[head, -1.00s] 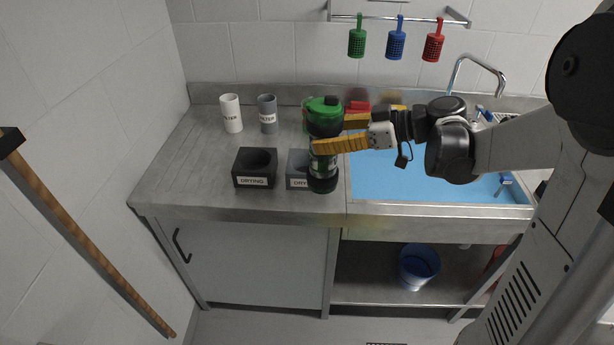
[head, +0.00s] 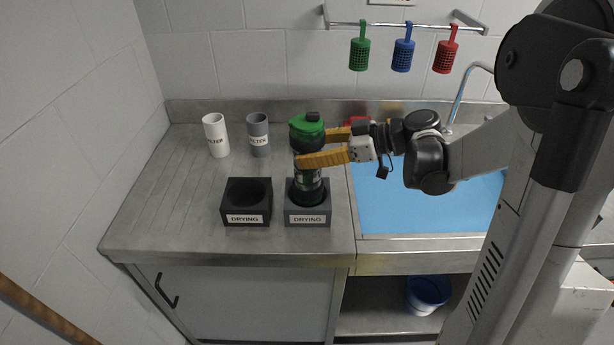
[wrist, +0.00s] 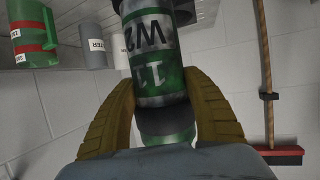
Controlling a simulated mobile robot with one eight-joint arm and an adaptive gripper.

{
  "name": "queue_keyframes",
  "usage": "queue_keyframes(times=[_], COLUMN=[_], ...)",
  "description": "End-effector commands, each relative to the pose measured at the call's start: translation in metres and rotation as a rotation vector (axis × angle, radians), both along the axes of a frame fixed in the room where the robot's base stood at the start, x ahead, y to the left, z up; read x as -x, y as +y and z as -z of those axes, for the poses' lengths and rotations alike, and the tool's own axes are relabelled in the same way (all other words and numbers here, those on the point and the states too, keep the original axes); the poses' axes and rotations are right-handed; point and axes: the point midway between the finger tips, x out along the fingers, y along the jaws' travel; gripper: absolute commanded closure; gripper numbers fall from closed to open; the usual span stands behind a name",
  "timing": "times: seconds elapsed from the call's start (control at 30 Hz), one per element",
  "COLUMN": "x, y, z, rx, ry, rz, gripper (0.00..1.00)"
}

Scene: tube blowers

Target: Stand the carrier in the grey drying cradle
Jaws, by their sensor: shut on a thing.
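The carrier (head: 308,180) is a tube with a green top, dark bands and a green-and-silver label, which reads "W2" and "11" in the wrist view (wrist: 150,52). My gripper (head: 314,147) is shut on its upper body, one yellow finger on each side. The carrier is close to upright. Its lower end overlaps the top of the grey drying cradle (head: 308,219) and hides its hole. I cannot tell whether the end is inside the hole or just above it.
A black drying cradle (head: 246,216) stands just left of the grey one, its hole empty. White (head: 216,136) and grey (head: 258,136) filter tubes stand at the back. The blue-bottomed sink (head: 410,210) is to the right. Green, blue and red baskets hang on the wall rail.

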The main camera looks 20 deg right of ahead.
Motion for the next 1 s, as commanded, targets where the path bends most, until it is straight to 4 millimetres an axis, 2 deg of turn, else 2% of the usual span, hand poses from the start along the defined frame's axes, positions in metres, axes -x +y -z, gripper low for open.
queue_keyframes(times=[0.17,0.37,0.7,0.73,0.8,1.0], x=[0.0,0.0,0.0,0.0,0.0,0.0], y=[0.0,0.0,0.0,0.0,0.0,0.0], z=[0.016,0.046,0.048,0.049,0.048,0.047], rx=[-0.001,-0.001,-0.001,0.0,0.0,0.0], ry=[-0.001,-0.001,-0.001,0.0,0.0,0.0], rz=[0.0,0.0,0.0,0.0,0.0,0.0], gripper=[0.85,0.85,0.85,0.41,0.22,0.22])
